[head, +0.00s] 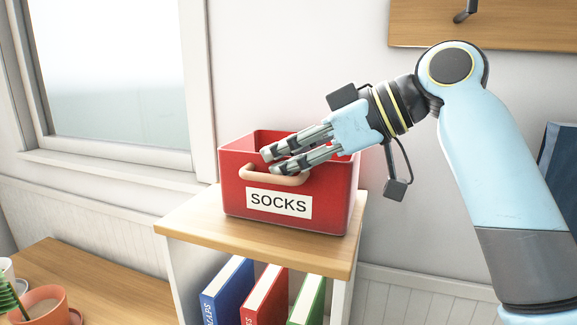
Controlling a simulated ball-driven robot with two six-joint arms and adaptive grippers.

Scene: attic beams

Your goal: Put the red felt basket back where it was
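The red felt basket (233,187), with a white SOCKS label (279,204) and a tan handle (262,178) on its front, stands upright on the wooden top of a small white shelf unit (205,226). My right gripper (272,162) reaches in from the right across the basket's front rim. Its two fingers are apart, with their tips just above the handle and partly covering it. I see nothing held between them; whether a finger touches the basket is unclear. My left gripper is out of view.
Blue (227,291), red (264,296) and green (307,301) binders stand in the shelf below. At lower left, a wooden surface (95,278) holds a terracotta cup (46,303) and a plant (8,297). A window (110,75) and a hook board (520,25) are on the wall behind.

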